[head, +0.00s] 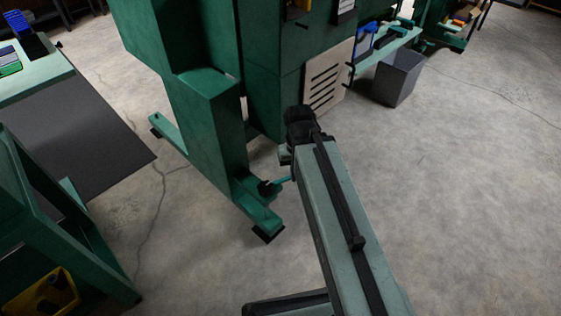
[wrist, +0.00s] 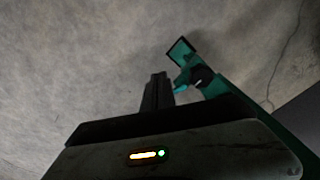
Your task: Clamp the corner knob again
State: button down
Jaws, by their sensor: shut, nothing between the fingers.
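The corner knob (head: 268,187) is small and black, low on the green foot of the tall green machine. A teal lever (head: 284,181) sticks out from it to the right, towards my arm. In the wrist view the knob (wrist: 203,77) sits on the green foot, right of my gripper, and its teal lever (wrist: 181,88) points at the fingers. My gripper (wrist: 158,78) is shut and empty, with its dark fingers close beside the lever's end. I cannot tell whether they touch. In the head view my arm hides the fingers.
The green machine (head: 215,120) stands just left of my arm, its foot (head: 262,218) reaching forward along the floor. A grey bin (head: 398,77) stands at the back right. A green frame (head: 50,220) is at left. The concrete floor on the right is clear.

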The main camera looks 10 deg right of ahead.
jog(key=n+t+b, duration=0.2)
jog(key=t+b, duration=0.1)
jog(key=b, duration=0.3)
send_near(284, 180)
jog(key=d+r, duration=0.2)
jog(key=d, duration=0.1)
jog(key=w+n+y, duration=0.1)
jog(key=w, duration=0.1)
jog(key=b+x, duration=0.9)
jog(key=x, duration=0.1)
jog(key=shift+w+a+t+b, duration=0.15)
jog(key=shift+w+t+b, duration=0.1)
jog(key=shift+t+b, duration=0.05)
jog(key=shift+r, duration=0.1)
jog(key=shift+a, duration=0.1)
